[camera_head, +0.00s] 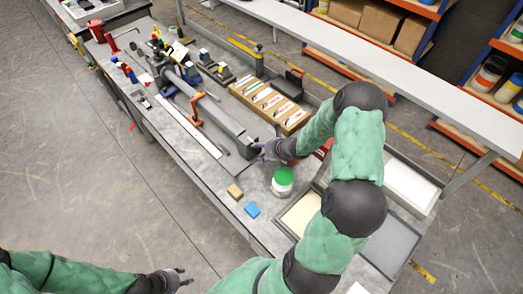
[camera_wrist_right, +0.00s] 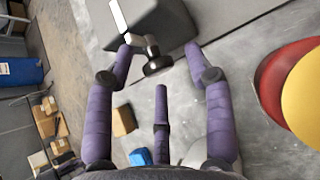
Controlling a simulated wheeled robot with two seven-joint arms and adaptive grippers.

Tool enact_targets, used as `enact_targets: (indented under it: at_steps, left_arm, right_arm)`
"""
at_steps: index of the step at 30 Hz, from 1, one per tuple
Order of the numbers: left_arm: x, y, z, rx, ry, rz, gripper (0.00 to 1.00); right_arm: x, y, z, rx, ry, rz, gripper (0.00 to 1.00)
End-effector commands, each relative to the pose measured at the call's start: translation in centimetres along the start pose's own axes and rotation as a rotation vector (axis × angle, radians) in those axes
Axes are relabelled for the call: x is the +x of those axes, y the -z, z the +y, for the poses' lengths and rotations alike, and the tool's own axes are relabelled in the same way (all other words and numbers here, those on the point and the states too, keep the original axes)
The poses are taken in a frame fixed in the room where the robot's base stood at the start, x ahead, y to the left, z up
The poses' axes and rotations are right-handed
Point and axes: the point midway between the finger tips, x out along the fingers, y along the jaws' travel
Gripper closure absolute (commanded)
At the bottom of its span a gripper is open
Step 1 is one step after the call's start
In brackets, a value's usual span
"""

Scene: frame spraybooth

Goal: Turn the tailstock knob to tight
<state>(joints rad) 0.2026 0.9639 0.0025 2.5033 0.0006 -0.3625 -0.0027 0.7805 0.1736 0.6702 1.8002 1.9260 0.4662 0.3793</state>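The tailstock is the dark grey block (camera_head: 247,146) at the near end of the long grey bar on the bench. In the right wrist view the block (camera_wrist_right: 160,20) shows close up, with a small black knob (camera_wrist_right: 158,65) on a pale metal stem. My right gripper (camera_head: 260,151) is at the tailstock's end in the head view. In the right wrist view its purple fingers (camera_wrist_right: 160,72) are spread around the knob, with no clear contact. The knob is hidden in the head view. My left gripper (camera_head: 182,276) is open and empty over the floor, away from the bench.
A green-topped white tub (camera_head: 282,181), a tan block (camera_head: 235,192) and a blue block (camera_head: 252,210) stand near my right gripper. A wooden rack of labelled items (camera_head: 268,100) lies behind the bar. Shallow trays fill the right end.

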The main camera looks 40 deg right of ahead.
Motion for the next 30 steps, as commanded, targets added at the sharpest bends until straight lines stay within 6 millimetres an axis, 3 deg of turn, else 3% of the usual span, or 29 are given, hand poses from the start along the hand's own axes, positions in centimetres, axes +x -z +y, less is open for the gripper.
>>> enact_targets:
  at_steps: [8, 21, 30]
  left_arm:
    - [0.0, 0.0, 0.0, 0.000, 0.000, 0.000, 0.60]
    - [0.0, 0.0, 0.0, 0.000, 0.000, 0.000, 0.60]
    - [0.0, 0.0, 0.0, 0.000, 0.000, 0.000, 0.60]
  right_arm:
    - [-1.3, 0.0, -0.1, -0.001, 0.002, -0.001, 0.47]
    - [-9.5, 0.0, -0.1, 0.000, 0.003, 0.000, 0.47]
    - [-11.9, 0.0, 0.0, 0.000, 0.001, 0.000, 0.47]
